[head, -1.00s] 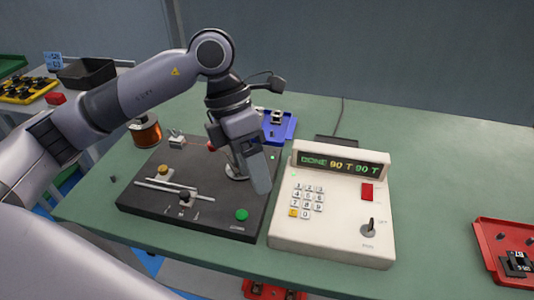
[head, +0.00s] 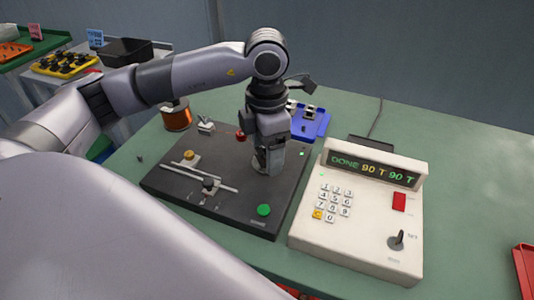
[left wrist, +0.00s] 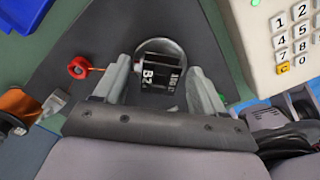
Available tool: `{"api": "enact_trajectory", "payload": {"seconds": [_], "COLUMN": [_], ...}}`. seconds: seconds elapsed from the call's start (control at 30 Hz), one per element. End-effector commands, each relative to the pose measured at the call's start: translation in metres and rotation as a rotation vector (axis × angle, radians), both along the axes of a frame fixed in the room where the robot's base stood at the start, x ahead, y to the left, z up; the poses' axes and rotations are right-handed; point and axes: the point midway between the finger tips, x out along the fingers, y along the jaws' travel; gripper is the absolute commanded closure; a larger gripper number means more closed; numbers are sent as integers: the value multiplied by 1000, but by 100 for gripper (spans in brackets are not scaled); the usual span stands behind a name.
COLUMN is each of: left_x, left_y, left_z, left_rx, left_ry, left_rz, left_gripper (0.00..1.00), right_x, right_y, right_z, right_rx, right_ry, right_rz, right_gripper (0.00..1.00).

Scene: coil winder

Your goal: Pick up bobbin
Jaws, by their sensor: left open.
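The bobbin (left wrist: 160,76) is a small black block with white markings, "B2" among them, on a round metal plate (left wrist: 178,47) of the winder. My left gripper (left wrist: 161,84) is open, with one finger on each side of the bobbin; I cannot tell whether they touch it. In the head view my left gripper (head: 268,165) points down at the dark winder base (head: 225,205) and hides most of the bobbin. My right gripper is not in view.
A cream control box (head: 365,240) reading "DONE 90 T 90 T" stands close on the right. A copper wire spool (head: 177,117) and a blue tray (head: 316,124) with parts are behind the winder. A red tray (head: 524,270) is at the right edge.

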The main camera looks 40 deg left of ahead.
Motion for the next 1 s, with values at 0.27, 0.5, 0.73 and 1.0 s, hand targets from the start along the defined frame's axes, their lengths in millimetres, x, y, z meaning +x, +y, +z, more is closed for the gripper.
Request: {"api": "enact_trajectory", "payload": {"seconds": [0.27,0.5,0.73,1.0], "left_x": [0,0,0,1], "left_y": [0,0,0,0], "left_z": [0,0,1,26], "left_rx": [-1,0,0,-1], "left_ry": [-1,0,1,-4], "left_rz": [0,0,0,1], "left_gripper": [66,89,89,89], "right_x": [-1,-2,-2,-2], "right_y": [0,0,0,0], "right_z": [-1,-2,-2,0], "right_rx": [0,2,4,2], "right_ry": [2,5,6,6], "right_rz": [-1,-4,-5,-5], "right_gripper": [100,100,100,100]}}
